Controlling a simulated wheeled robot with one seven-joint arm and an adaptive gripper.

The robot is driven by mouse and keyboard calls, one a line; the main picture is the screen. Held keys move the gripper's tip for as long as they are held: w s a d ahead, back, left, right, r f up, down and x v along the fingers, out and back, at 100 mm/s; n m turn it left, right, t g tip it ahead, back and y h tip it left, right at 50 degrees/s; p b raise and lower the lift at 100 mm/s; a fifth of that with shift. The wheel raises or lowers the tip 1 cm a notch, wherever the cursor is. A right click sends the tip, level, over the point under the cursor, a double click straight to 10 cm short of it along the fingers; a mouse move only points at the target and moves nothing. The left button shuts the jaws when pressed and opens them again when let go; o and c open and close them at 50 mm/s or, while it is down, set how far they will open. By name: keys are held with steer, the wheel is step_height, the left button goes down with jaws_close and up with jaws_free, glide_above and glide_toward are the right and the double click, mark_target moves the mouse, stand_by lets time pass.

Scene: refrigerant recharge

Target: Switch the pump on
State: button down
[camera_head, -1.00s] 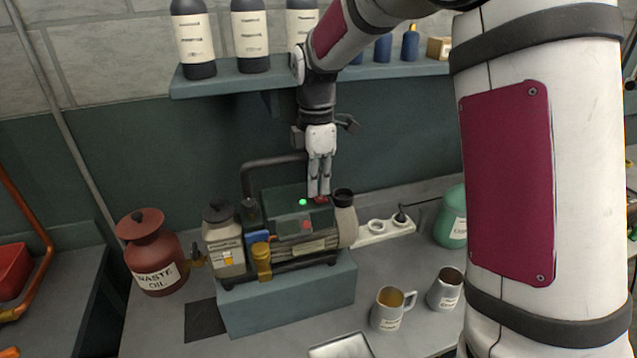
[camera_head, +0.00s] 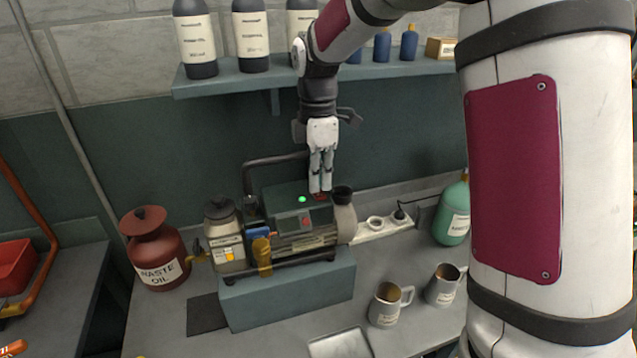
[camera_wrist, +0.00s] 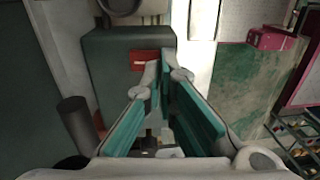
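The pump (camera_head: 307,241) stands on a teal block (camera_head: 290,298) on the bench. A green light (camera_head: 302,199) glows on its dark top box. A red switch (camera_head: 320,197) sits on that box, right of the light, and a red rocker also shows in the wrist view (camera_wrist: 145,60). My gripper (camera_head: 320,190) points down with its fingers together and nothing seen between them. Its fingertips (camera_wrist: 160,72) are at the red switch, partly covering it. I cannot tell whether they touch it or which way it is set.
A waste oil can (camera_head: 152,246) stands left of the pump. A power strip (camera_head: 382,228), a green cylinder (camera_head: 453,215) and two metal jugs (camera_head: 390,304) are to the right. A shelf (camera_head: 235,86) with bottles is above. A tray (camera_head: 341,344) lies in front.

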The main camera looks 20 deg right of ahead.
step_height(320, 180, up, 10)
steer(key=w, duration=0.1)
steer(key=shift+r, duration=0.25)
steer(key=shift+w, duration=0.1)
steer(key=s+r+m+t+b, duration=0.1)
steer(key=s+r+m+t, duration=0.25)
steer(key=s+m, duration=0.65)
steer(key=s+f+m+t, duration=0.1)
steer(key=s+f+m, duration=0.1)
steer(key=s+m, duration=0.2)
steer(key=s+f+m+t, duration=0.2)
steer(key=s+f+m, duration=0.1)
steer(key=s, duration=0.8)
steer(key=shift+d+m+b, duration=0.3)
steer(key=shift+m+b, duration=0.1)
steer(key=shift+b, duration=0.05)
